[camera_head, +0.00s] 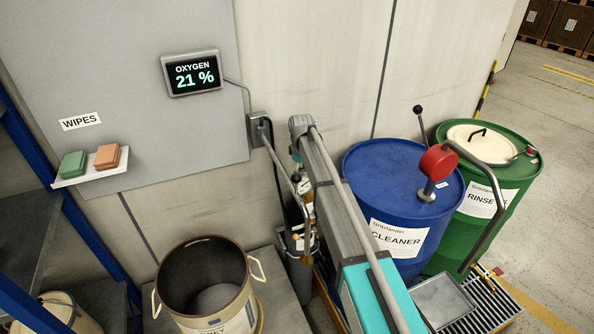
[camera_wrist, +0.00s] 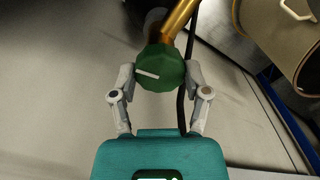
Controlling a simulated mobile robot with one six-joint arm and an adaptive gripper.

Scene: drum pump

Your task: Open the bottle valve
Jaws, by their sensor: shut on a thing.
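In the wrist view a green faceted valve knob (camera_wrist: 160,72) with a white mark line sits between the two grey fingers of my gripper (camera_wrist: 158,78). The fingers touch it on its left and right sides. A brass-coloured part (camera_wrist: 180,18) runs up from behind the knob. In the head view the grey bottle (camera_head: 299,262) stands by the wall, partly hidden behind my arm. The knob and my fingertips cannot be made out clearly there.
A blue CLEANER drum (camera_head: 400,185) with a red-headed pump and a green RINSE drum (camera_head: 505,205) stand right of my arm. An open beige drum (camera_head: 205,285) stands to the left. The wall display (camera_head: 194,74) reads oxygen 21 %. A dark hose runs beside the knob.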

